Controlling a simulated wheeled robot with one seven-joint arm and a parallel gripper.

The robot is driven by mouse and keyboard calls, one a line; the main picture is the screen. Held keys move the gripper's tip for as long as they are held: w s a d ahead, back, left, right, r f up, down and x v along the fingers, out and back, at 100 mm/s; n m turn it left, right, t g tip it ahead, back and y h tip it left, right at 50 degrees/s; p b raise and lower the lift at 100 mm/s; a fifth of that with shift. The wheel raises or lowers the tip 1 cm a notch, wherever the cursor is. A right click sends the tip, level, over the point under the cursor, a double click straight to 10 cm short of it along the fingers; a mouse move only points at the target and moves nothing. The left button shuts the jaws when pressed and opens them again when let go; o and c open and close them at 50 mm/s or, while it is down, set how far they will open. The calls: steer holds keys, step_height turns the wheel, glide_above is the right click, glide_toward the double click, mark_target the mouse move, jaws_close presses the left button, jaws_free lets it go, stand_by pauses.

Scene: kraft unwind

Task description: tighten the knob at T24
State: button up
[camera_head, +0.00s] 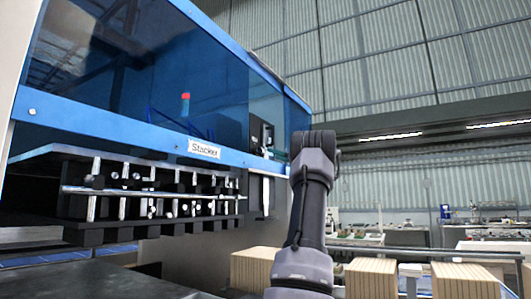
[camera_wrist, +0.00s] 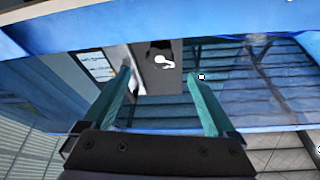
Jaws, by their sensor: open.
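My gripper (camera_wrist: 158,74) shows in the wrist view with its two teal fingers apart and nothing between them. Past the fingertips, a small whitish piece (camera_wrist: 163,62) sits on a dark patch of a grey panel. I cannot tell whether it is a knob. I can read no T24 mark in either view. In the head view my arm rises at the centre beside the machine labelled Stacker (camera_head: 204,148), and my gripper cannot be made out there. Small round dark parts (camera_head: 96,182) sit along the machine's front rods, too small to tell apart.
The machine's blue-framed tinted cover (camera_head: 140,75) fills the upper left. A metal rod (camera_head: 150,193) and a row of dark blocks (camera_head: 160,225) jut out below it. Stacks of brown board (camera_head: 370,278) stand at lower right, with cluttered benches (camera_head: 490,232) behind.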

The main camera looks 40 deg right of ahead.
mark_target(264, 150)
steer(key=x, duration=0.7)
steer(key=c, duration=1.4)
